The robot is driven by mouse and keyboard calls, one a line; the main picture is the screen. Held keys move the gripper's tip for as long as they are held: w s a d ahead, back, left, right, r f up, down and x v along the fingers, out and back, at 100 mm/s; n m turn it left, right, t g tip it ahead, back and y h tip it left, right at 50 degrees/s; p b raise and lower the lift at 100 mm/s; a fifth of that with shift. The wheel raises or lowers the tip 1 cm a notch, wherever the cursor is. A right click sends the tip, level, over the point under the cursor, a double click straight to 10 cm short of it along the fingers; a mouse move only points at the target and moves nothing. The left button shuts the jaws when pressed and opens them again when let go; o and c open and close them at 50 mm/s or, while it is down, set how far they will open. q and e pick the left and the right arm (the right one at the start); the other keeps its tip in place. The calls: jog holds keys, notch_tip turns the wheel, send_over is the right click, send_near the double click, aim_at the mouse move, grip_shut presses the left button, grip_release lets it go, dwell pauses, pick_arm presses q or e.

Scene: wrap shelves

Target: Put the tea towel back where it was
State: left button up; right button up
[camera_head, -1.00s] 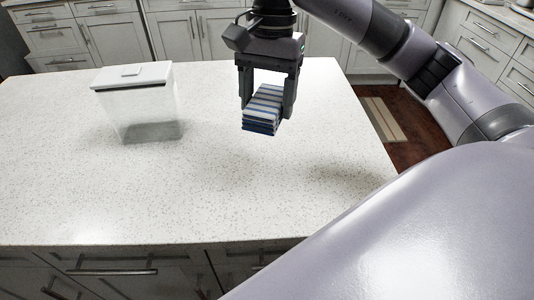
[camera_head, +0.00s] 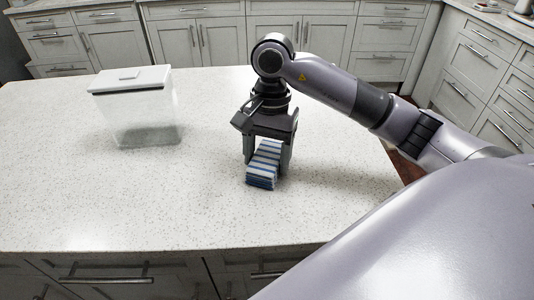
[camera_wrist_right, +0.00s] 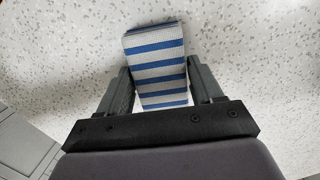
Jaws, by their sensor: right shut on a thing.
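The tea towel (camera_head: 263,172) is a folded stack with blue, white and grey stripes. My right gripper (camera_head: 266,165) is shut on it, with one finger on each side, low over the island top. I cannot tell whether the towel touches the counter. In the right wrist view the striped towel (camera_wrist_right: 156,55) sticks out between the two fingers of my right gripper (camera_wrist_right: 160,85), with speckled counter around it. My left gripper is not in view.
A clear container (camera_head: 142,118) with a white lid stands on the island (camera_head: 110,205) at the left. The counter between it and the towel is bare. The front edge runs below, with drawers under it. Cabinets (camera_head: 205,40) line the back.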

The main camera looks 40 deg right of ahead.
aim_at(270, 150)
jog(key=o, duration=0.9)
jog(key=shift+o, duration=0.2)
jog(key=shift+r, duration=0.1)
jog(key=shift+w+r, duration=0.1)
jog(key=shift+r, duration=0.15)
notch_tip(270, 150, up, 11)
jog(key=d+p, duration=0.1)
jog(key=shift+w+d+r, duration=0.15)
jog(key=shift+w+d, duration=0.05)
jog(key=shift+w, duration=0.25)
